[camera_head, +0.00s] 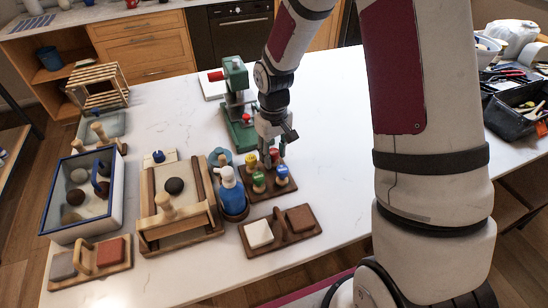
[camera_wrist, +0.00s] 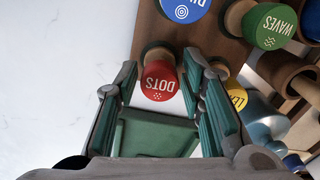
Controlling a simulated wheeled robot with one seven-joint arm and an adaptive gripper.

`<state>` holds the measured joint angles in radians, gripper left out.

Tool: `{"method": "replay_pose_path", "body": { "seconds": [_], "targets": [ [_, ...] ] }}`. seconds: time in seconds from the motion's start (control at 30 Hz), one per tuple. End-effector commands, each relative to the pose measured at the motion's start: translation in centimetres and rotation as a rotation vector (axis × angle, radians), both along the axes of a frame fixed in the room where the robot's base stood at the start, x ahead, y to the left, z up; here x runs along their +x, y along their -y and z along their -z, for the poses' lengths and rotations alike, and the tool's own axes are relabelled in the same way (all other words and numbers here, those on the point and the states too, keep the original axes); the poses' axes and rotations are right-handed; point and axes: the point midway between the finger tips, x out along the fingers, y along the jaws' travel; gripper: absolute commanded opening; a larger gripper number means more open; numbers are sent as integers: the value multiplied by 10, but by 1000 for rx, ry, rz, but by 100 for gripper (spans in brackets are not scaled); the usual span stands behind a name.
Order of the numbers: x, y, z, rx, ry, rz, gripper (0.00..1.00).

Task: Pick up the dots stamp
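The dots stamp has a round red top marked "DOTS" and a wooden body. In the wrist view the dots stamp (camera_wrist: 159,82) stands at the edge of a brown wooden stamp holder (camera_wrist: 185,22), between the far ends of my open fingers. My gripper (camera_wrist: 160,88) is open, with a gap visible on both sides of the red top. In the head view my gripper (camera_head: 275,143) points down over the back of the stamp holder (camera_head: 253,194), and the red top of the dots stamp (camera_head: 274,154) shows just below it, partly covered.
Green waves (camera_wrist: 269,26), blue (camera_wrist: 185,8) and yellow (camera_wrist: 235,95) stamps stand close by. A green press (camera_head: 237,105) stands behind the holder. A blue bottle (camera_head: 230,192) in a pot is at its left; a two-block board (camera_head: 280,230) lies in front. White table is clear rightward.

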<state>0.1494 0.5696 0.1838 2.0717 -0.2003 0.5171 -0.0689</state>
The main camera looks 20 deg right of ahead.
Motion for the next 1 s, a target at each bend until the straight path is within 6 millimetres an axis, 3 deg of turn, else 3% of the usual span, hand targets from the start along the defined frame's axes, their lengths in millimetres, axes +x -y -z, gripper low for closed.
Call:
{"method": "replay_pose_path", "body": {
  "seconds": [0.13, 0.3, 0.67, 1.0],
  "targets": [
    [0, 0, 0, 0, 0, 0, 36],
    [0, 0, 0, 0, 0, 0, 1],
    [1, 0, -6, 0, 3, 1, 1],
    [2, 0, -64, 0, 6, 2, 1]
  ]
}}
